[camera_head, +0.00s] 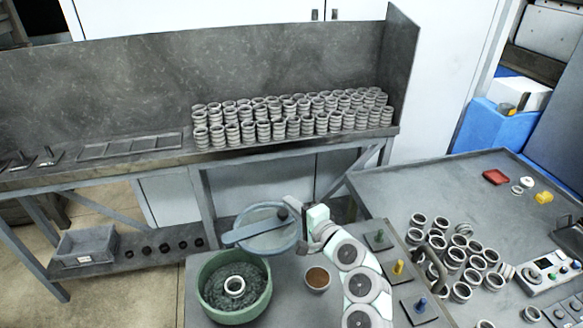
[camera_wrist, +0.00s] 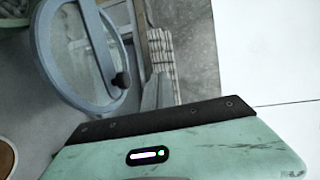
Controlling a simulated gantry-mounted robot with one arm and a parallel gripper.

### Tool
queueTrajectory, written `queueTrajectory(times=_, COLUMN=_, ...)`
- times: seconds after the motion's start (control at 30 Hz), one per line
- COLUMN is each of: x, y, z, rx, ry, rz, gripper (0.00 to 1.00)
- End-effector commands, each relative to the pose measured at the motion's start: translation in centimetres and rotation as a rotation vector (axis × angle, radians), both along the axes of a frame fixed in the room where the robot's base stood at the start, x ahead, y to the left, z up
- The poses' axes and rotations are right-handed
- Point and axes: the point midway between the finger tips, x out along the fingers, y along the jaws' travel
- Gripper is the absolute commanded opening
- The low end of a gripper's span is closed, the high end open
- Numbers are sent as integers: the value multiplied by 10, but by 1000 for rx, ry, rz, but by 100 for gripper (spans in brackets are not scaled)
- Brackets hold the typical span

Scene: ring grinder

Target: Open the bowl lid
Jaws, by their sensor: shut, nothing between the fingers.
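The green bowl (camera_head: 208,292) stands on the grey work surface, holding dark grinding media and one metal ring (camera_head: 234,286). The bowl lid (camera_head: 250,231) is a round blue-grey frame with clear panels, a crossbar and a dark knob (camera_head: 282,214). It is off the bowl's mouth, behind it and slightly right, and looks raised and tilted. My gripper (camera_head: 294,204) is shut and empty, close beside the knob at the lid's right edge; contact cannot be told. In the wrist view the lid (camera_wrist: 98,45) and knob (camera_wrist: 121,80) are upper left; the fingertips are not clear.
A small cup of brown material (camera_head: 317,279) stands right of the bowl, below my gripper. Coloured knobs (camera_head: 398,267) and many loose rings (camera_head: 455,254) lie to the right. A grey crate (camera_head: 86,247) sits on the lower shelf.

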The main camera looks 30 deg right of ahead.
Motion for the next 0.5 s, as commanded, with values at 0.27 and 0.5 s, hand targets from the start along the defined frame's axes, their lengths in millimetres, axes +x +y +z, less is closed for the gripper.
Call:
queueTrajectory(times=0.27, x=0, y=0, z=75, rx=-5, ry=-5, rz=1, gripper=0)
queueTrajectory(times=0.5, x=1, y=1, z=117, rx=-1, ry=0, rz=1, gripper=0)
